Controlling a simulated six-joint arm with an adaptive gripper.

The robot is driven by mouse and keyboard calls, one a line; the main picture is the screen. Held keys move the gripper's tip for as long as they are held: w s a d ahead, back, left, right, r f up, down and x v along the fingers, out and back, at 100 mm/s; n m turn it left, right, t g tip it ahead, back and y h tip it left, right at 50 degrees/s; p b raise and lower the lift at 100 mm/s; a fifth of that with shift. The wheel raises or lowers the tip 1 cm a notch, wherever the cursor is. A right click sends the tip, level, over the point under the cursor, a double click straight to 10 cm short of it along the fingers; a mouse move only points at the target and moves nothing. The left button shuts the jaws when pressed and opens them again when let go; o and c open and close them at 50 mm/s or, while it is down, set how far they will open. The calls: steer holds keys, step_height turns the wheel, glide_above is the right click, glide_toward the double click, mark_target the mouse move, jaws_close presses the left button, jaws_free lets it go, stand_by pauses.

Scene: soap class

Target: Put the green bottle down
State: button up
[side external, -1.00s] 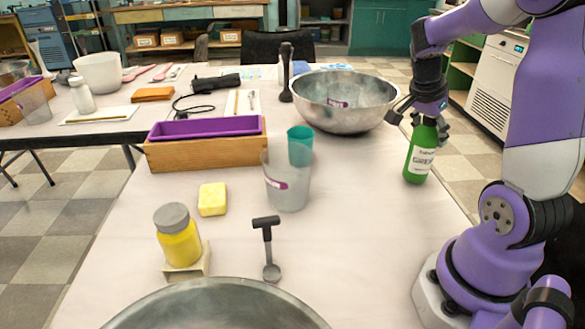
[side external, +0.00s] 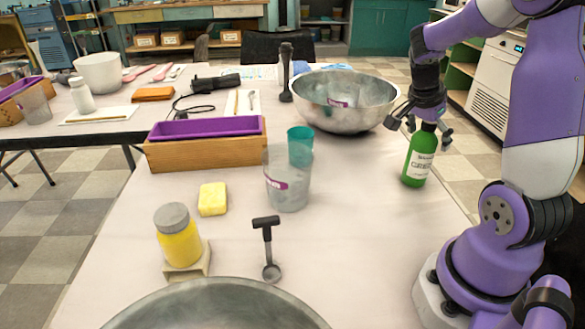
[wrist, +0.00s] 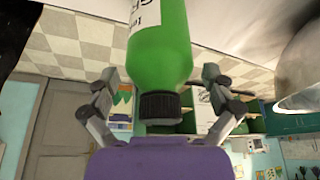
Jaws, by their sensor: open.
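The green bottle (side external: 419,158) has a dark cap and a white label and stands upright on the right side of the table, its base apparently on the tabletop. My gripper (side external: 420,124) is open around the top of the bottle, with its fingers spread to either side. In the wrist view the bottle (wrist: 160,45) points its dark cap toward my palm. The fingers of my gripper (wrist: 160,98) stand apart on both sides of the cap, with gaps visible.
A large metal bowl (side external: 345,118) stands just left of my gripper. A clear jug (side external: 287,190) with a teal cup (side external: 300,146), a wooden box (side external: 206,152) with a purple insert, a yellow sponge (side external: 212,199) and a yellow jar (side external: 179,240) stand further left. The table in front of the bottle is clear.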

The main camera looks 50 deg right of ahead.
steer(key=v, duration=1.2)
steer(key=a+f+n+t+y, duration=0.1)
steer(key=a+n+t+y, duration=0.1)
steer(key=a+n, duration=0.9)
steer(key=a+f+n+t+y, duration=0.2)
steer(key=a+n+t, duration=0.3)
steer(key=a+n, duration=0.5)
steer(key=shift+w+a+n, duration=0.3)
steer(key=shift+a+n, duration=0.05)
steer(key=shift+n, duration=0.15)
